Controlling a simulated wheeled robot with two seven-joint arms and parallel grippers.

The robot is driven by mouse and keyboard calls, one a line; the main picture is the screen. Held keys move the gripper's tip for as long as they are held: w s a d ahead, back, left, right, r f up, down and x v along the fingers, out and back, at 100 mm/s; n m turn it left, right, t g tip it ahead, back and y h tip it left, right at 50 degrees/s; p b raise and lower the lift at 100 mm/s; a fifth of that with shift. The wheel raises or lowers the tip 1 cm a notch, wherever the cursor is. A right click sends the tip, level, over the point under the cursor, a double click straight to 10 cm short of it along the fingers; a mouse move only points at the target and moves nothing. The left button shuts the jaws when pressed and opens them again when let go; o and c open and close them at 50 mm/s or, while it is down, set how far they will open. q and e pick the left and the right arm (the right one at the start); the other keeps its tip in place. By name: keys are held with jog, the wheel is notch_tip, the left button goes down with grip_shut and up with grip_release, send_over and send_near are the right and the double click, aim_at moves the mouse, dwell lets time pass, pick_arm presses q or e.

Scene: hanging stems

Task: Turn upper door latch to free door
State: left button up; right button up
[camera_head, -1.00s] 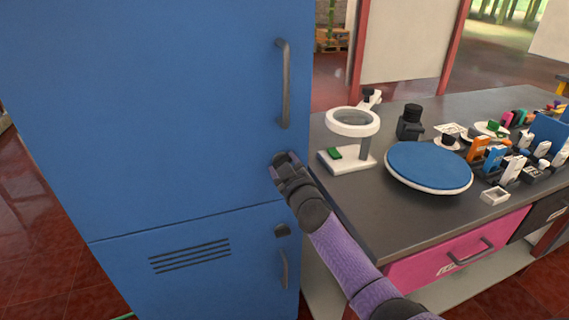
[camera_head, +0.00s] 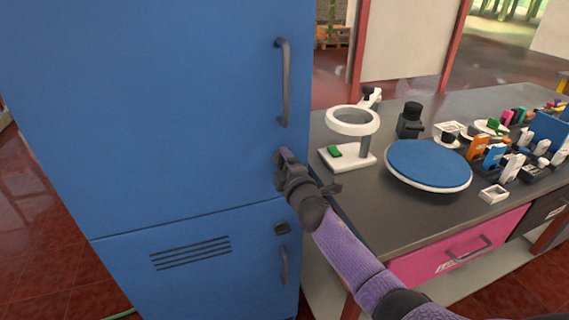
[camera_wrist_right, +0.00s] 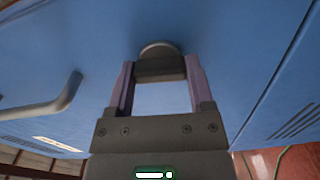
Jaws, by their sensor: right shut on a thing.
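The blue cabinet's upper door (camera_head: 150,100) is flush with the cabinet front and has a grey vertical handle (camera_head: 284,85). My right gripper (camera_head: 281,160) is at the right edge of this door, below the handle. In the right wrist view, the dark upper latch (camera_wrist_right: 160,66) sits between the two purple-lined fingers (camera_wrist_right: 160,75), which are shut on it. The gripper largely hides the latch in the head view. The door handle also shows at left in the right wrist view (camera_wrist_right: 50,105). My left gripper is not in view.
Below are a lower door with vents (camera_head: 190,253), its dark latch (camera_head: 282,229) and handle (camera_head: 284,265). A dark counter (camera_head: 385,220) to the right holds a magnifier stand (camera_head: 352,121), a blue round turntable (camera_head: 428,165) and several small items. My right forearm passes the counter's near corner.

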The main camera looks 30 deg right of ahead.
jog(key=shift+n, duration=0.6)
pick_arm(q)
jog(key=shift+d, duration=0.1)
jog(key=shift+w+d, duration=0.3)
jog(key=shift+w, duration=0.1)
pick_arm(e)
jog(key=o, duration=1.2)
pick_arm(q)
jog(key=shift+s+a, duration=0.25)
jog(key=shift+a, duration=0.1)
pick_arm(e)
jog(key=shift+o, duration=0.2)
